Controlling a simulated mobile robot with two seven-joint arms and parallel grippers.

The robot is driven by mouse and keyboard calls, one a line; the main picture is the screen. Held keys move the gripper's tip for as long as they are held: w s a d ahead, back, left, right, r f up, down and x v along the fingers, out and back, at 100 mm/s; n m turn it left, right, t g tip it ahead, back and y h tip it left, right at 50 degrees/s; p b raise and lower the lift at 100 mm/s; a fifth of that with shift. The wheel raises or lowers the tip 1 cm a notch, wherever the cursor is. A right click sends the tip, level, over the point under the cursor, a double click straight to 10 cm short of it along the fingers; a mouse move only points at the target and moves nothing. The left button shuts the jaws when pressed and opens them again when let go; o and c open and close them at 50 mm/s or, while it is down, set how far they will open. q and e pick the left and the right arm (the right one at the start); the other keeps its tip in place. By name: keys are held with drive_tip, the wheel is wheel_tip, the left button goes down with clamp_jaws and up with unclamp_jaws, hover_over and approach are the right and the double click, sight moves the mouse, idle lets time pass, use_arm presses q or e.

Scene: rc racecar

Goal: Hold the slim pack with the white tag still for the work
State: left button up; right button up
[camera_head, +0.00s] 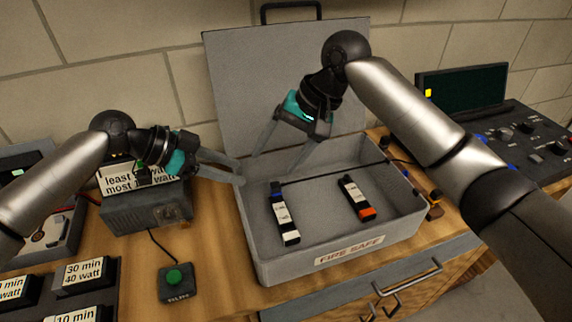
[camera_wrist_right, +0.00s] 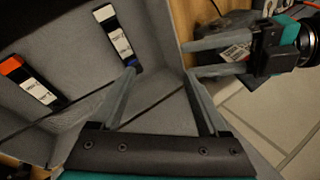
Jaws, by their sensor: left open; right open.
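A slim black pack with a white label, a white tag at its near end and blue at its far end (camera_head: 284,213) lies in the left half of the open grey box (camera_head: 262,262). It also shows in the right wrist view (camera_wrist_right: 119,38). A second slim pack with an orange end (camera_head: 357,197) lies to its right, also in the right wrist view (camera_wrist_right: 32,82). My right gripper (camera_head: 277,162) is open and empty above the box's back left part. My left gripper (camera_head: 241,173) is open and empty at the box's left wall, near its back corner.
The box's lid (camera_head: 245,80) stands up behind. A grey device with a label (camera_head: 150,208) and a green button box (camera_head: 176,282) are to the left. A console with a dark screen (camera_head: 462,88) is at the right. The box floor between the packs is clear.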

sight(286, 223)
drive_tip(key=s+f+n+h, duration=0.1)
drive_tip(key=f, duration=0.4)
drive_tip(key=s+d+f+n+h, duration=0.1)
drive_tip(key=f+n+h, duration=0.1)
drive_tip(key=f, duration=0.3)
drive_tip(key=s+f+n+h, duration=0.1)
drive_tip(key=f+n+h, duration=0.1)
drive_tip(key=f, duration=0.3)
drive_tip(key=shift+s+d+g, duration=0.15)
drive_tip(key=shift+s+g, duration=0.1)
drive_tip(key=shift+g, duration=0.05)
